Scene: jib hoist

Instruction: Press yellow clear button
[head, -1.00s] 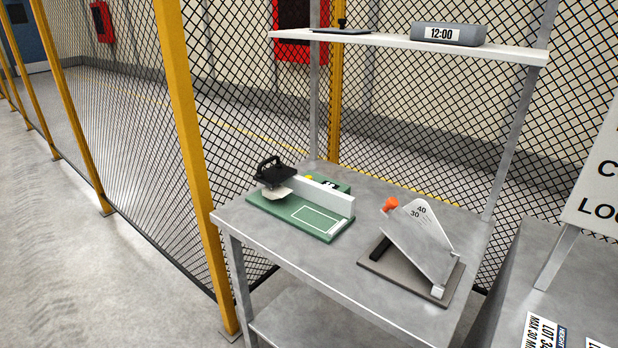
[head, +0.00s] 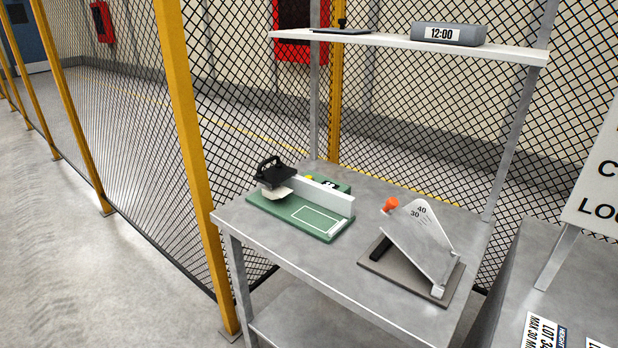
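In the head view a small yellow button (head: 309,178) shows on a green device (head: 341,186). It is partly hidden behind a white upright plate (head: 318,193). The device stands on a green base (head: 300,216) with a white outlined rectangle, on the grey metal table (head: 340,275). A black handled press head (head: 270,173) sits at the left end of the base. Neither of my grippers is in view.
A tilted plate marked 40 and 30 (head: 420,240), with an orange knob (head: 391,204), stands on the table's right. A shelf (head: 390,42) above carries a 12:00 clock (head: 448,34). Yellow-posted mesh fencing (head: 183,120) stands left and behind. Another surface with labels (head: 545,330) lies right.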

